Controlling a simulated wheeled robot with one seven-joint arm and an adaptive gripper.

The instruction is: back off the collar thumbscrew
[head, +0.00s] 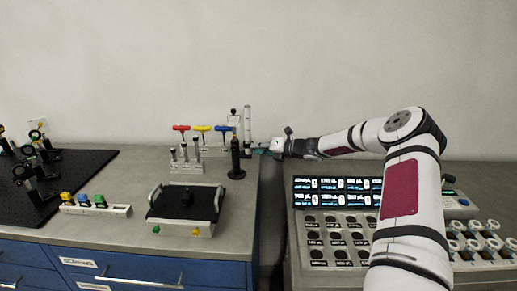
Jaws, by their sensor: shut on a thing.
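My gripper (263,151) reaches in from the right at the back of the left bench, pointing left. Its fingers are shut at a slim black post (235,155) on a round base. The collar thumbscrew is too small to make out; it seems to be between my fingertips, at the post's right side. A taller pale grey post (247,125) stands just behind. The black post stands upright.
A rack holds red, yellow and blue T-handle tools (202,128), left of the post. A black-topped tray (186,203) sits in front. A narrow gap separates this bench from the right one, which carries a lit display panel (337,184).

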